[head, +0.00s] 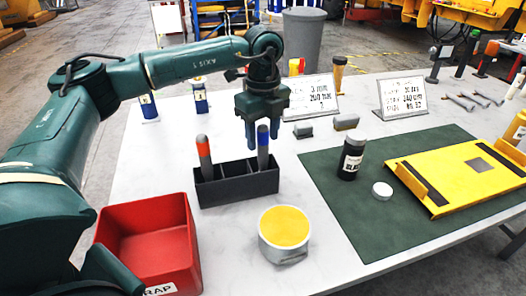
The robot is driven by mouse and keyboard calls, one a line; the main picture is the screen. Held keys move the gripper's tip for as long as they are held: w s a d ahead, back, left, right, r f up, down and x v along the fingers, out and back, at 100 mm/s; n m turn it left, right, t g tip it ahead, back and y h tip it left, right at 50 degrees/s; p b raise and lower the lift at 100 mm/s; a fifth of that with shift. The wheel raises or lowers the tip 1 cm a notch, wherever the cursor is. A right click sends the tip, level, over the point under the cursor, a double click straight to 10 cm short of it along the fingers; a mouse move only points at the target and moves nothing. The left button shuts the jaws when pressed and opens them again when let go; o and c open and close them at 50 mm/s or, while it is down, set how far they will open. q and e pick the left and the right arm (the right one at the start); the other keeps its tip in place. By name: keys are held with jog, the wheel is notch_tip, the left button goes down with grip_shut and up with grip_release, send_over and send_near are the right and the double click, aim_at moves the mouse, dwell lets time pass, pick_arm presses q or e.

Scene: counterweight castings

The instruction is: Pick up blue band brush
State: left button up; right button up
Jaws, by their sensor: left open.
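The blue band brush (263,147) stands upright in the right part of a black divided holder (238,188) on the white table. Its blue upper part shows, with grey below; its lower end is hidden in the holder. My left gripper (263,136) points down at the brush top, open, with a finger showing on each side of the blue part. I cannot tell whether the fingers touch it. A similar brush with an orange band (204,152) stands in the left part of the holder. My right gripper is not in view.
A red scrap bin (150,240) and a tin with a yellow top (285,228) stand in front of the holder. A dark bottle (351,160), white lid (382,191) and yellow plate (455,172) are on the green mat (345,215). Sign cards stand behind.

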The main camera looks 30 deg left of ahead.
pick_arm(q)
jog(key=shift+c, duration=0.2)
grip_shut()
dwell(0.3)
